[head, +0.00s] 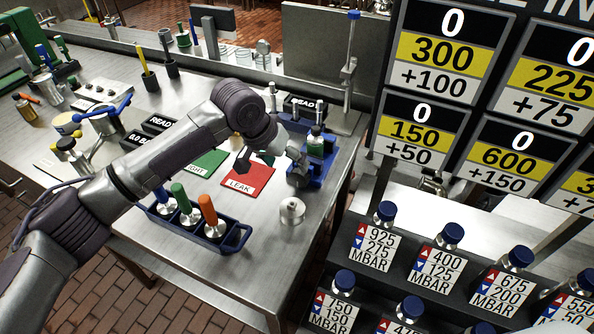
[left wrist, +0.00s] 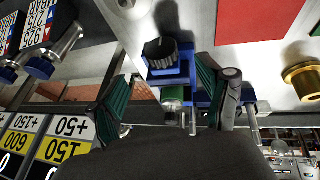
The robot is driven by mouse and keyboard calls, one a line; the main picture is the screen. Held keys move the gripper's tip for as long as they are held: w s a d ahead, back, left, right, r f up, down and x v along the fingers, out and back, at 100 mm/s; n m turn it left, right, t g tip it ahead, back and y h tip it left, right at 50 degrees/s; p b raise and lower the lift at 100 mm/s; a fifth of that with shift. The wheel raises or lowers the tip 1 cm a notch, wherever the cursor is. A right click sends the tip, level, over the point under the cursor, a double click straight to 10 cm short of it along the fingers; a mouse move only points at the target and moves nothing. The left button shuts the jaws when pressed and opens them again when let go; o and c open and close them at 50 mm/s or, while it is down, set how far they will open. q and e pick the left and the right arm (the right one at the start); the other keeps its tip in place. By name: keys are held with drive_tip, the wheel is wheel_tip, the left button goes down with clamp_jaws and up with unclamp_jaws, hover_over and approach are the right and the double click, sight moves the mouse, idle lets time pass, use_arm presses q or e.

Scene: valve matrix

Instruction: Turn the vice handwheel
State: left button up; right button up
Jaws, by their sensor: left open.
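The vice (head: 322,172) is blue and stands near the right end of the steel bench, with a green-banded fitting (head: 315,143) in it. In the left wrist view the black knurled handwheel (left wrist: 160,48) sticks out from the blue vice body (left wrist: 172,72). My left gripper (head: 283,160) is at the vice in the head view. In the left wrist view its two green-padded fingers (left wrist: 165,82) are spread on either side of the vice, with the handwheel ahead between them. I see no finger touching the handwheel. My right gripper is not in view.
A red LEAK mat (head: 250,180) and a green mat (head: 205,162) lie left of the vice. A blue tray (head: 225,243) with coloured-handled tools and a metal puck (head: 292,210) are nearer. A rack of blue-capped fittings (head: 425,255) stands on the right.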

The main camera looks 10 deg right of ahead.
sight(296, 173)
use_arm(q)
drive_tip(key=x, duration=0.6)
drive_tip(key=shift+w+f+p, duration=0.2)
drive_tip(key=shift+w+p, duration=0.05)
drive_tip(key=shift+p, duration=0.05)
drive_tip(key=shift+d+f, duration=0.25)
drive_tip(key=shift+f, duration=0.2)
drive_tip(key=shift+w+f, duration=0.1)
drive_tip(key=shift+c, duration=0.7)
drive_tip(key=c, duration=1)
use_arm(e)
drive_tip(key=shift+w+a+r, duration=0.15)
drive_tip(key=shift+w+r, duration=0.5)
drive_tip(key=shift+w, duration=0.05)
